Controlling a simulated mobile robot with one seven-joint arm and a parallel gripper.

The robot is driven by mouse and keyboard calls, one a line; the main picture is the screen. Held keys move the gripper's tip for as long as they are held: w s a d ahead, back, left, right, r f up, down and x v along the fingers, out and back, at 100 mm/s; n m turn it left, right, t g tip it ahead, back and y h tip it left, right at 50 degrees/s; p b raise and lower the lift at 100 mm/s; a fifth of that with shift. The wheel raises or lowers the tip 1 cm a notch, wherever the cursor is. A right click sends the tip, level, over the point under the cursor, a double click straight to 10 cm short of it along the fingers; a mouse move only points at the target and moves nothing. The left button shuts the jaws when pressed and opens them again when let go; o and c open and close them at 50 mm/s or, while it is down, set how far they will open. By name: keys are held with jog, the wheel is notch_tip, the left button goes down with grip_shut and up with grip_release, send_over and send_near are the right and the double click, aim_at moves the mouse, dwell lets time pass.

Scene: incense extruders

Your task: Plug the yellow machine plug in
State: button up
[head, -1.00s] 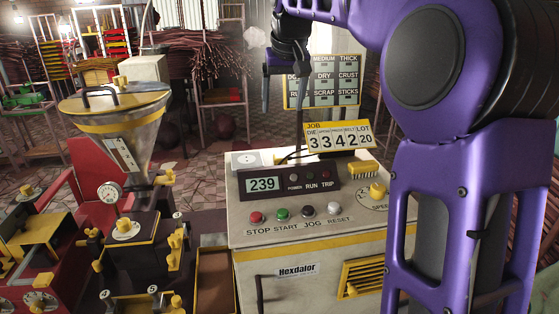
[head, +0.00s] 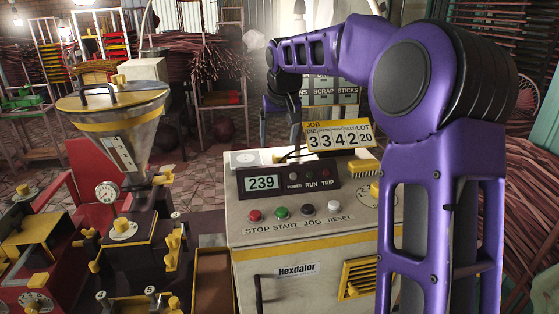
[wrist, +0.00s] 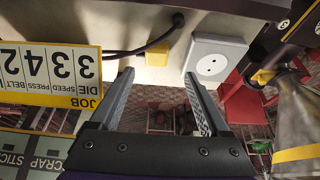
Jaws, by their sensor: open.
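The yellow plug (wrist: 157,52) lies on the pale top of the machine in the wrist view, with a black cable (wrist: 130,52) running from it. Beside it, to the right, is a light grey socket box (wrist: 213,58) with a round two-hole socket. In the head view the socket box (head: 246,157) sits at the machine's back left corner; the plug is hard to make out there. My gripper (wrist: 159,73) is open and empty, its fingertips apart and pointing towards the plug, which appears between them. In the head view my gripper (head: 280,130) hangs behind the machine top.
A yellow job sign (head: 338,135) stands close beside my gripper. The control box (head: 288,181) with its display and the machine's buttons lie in front. A metal hopper (head: 120,110) is at left. A settings board (head: 332,90) stands behind.

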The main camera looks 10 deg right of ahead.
aim_at(279, 154)
jog(key=x, duration=0.4)
jog(key=shift+s+d+f+b, duration=0.1)
jog(key=shift+d+f+b, duration=0.2)
jog(key=shift+f+b, duration=0.05)
jog(key=shift+w+f, duration=0.2)
jog(key=shift+f, duration=0.1)
jog(key=shift+r, duration=0.1)
grip_shut()
notch_tip(279, 154, up, 10)
jog(key=p, duration=0.2)
dwell(0.6)
